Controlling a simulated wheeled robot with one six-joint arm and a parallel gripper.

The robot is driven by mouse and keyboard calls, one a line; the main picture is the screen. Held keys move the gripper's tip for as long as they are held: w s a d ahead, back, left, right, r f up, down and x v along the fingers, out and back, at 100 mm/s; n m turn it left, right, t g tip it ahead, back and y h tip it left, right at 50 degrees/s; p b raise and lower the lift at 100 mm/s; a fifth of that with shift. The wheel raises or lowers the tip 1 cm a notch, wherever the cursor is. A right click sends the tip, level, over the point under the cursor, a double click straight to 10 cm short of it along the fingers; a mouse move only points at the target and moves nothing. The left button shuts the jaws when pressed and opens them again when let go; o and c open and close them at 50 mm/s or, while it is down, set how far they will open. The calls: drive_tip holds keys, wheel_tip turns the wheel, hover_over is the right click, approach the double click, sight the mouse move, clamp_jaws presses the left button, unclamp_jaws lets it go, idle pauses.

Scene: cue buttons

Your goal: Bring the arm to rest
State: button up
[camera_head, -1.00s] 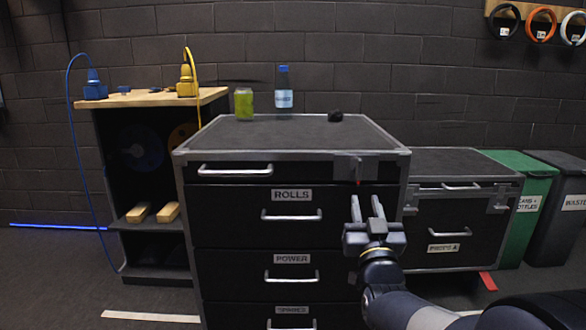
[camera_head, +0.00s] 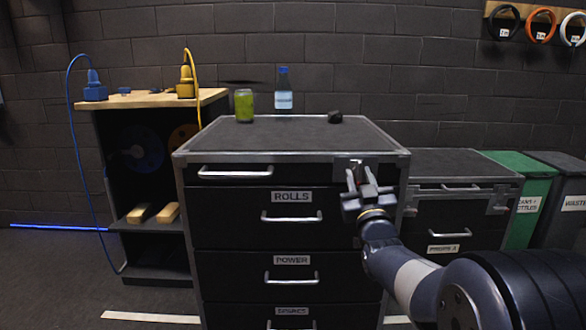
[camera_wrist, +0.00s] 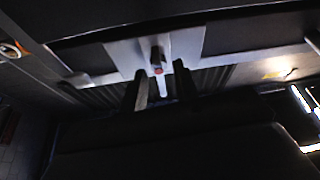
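My gripper (camera_head: 358,176) is at the upper right front of the dark drawer cabinet (camera_head: 255,228), just below and in front of a silver latch plate (camera_head: 368,162). Its two fingers point up toward the plate with a gap between them. In the wrist view the fingers of my gripper (camera_wrist: 162,92) stand apart below the silver plate (camera_wrist: 190,50). A small dark knob with a red tip (camera_wrist: 157,60) sits on the plate above the gap. I see nothing held. Whether the fingers touch the plate, I cannot tell.
A green can (camera_head: 244,105), a blue-capped bottle (camera_head: 284,90) and a small black lump (camera_head: 335,117) stand on the cabinet top. A lower case (camera_head: 450,215) and green and grey bins (camera_head: 525,200) are at the right. A wooden-topped shelf (camera_head: 150,97) is at the left.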

drive_tip(key=shift+d+r+n+g+y+p, duration=0.1)
drive_tip(key=shift+n+g+y+p, duration=0.2)
drive_tip(key=shift+n+y+p, duration=0.65)
drive_tip(key=shift+f+n+g+y+p, duration=0.1)
drive_tip(key=shift+n+g+y+p, duration=0.25)
drive_tip(key=shift+n+p, duration=1.15)
drive_tip(key=shift+d+r+n+g+y+p, duration=0.1)
drive_tip(key=shift+n+g+y+p, duration=0.35)
drive_tip(key=shift+n, duration=1.5)
drive_tip(key=shift+y, duration=0.25)
